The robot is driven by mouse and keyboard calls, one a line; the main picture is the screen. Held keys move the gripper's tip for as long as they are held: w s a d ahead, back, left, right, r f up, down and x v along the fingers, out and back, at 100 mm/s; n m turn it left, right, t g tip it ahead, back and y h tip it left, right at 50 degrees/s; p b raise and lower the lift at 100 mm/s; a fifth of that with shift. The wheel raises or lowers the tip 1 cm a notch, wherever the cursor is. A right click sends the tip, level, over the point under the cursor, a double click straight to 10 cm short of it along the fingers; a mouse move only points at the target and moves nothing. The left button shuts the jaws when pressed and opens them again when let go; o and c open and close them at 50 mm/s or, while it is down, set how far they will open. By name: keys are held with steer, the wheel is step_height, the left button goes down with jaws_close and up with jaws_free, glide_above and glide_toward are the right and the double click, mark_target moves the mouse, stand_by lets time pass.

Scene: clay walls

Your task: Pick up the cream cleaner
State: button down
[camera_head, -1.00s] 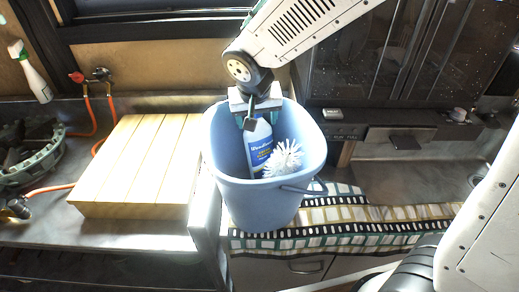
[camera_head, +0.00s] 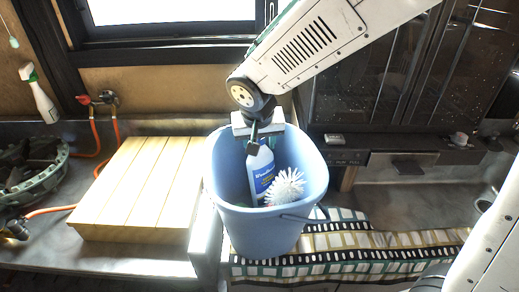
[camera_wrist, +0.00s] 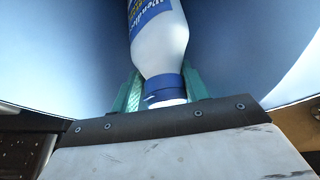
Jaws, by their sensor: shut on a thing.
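The cream cleaner (camera_head: 262,172) is a white bottle with a blue label, standing inside the blue bucket (camera_head: 252,232). My gripper (camera_head: 258,138) reaches down over the bucket from above and is shut on the bottle's top end. In the wrist view the bottle's blue cap and neck (camera_wrist: 163,75) lie between the two green fingers (camera_wrist: 162,92). The bottle's lower part is hidden behind a white bristle brush in the bucket.
The white brush (camera_head: 284,188) sits beside the bottle in the bucket. The bucket stands on a patterned cloth (camera_head: 345,238). A slatted wooden board (camera_head: 135,185) is to its left.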

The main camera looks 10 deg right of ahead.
step_height(320, 180, up, 18)
steer(key=shift+f, duration=0.15)
stand_by(0.3)
stand_by(0.4)
steer(key=shift+r, duration=2)
steer(key=shift+r, duration=2)
steer(key=shift+r, duration=0.85)
